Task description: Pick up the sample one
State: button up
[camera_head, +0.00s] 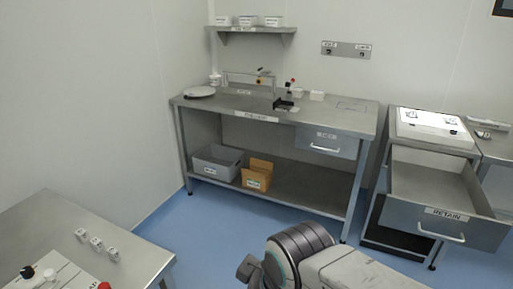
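No object is readable as sample one from here. On the near-left steel table (50,215) stand several small white labelled blocks (97,244) in a row. My arm shows at the bottom middle, with a dark end part that may belong to my gripper (249,270). Its fingers are not clear, and nothing held is visible.
The far bench (220,105) has a round plate (199,92), and a grey bin (217,162) and a brown box (257,174) on its lower shelf. A drawer labelled RETAIN (445,213) stands pulled out at right. Blue floor (210,235) lies clear between the tables.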

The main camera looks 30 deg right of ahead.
aim_at(413, 114)
jog(key=z, duration=2.3)
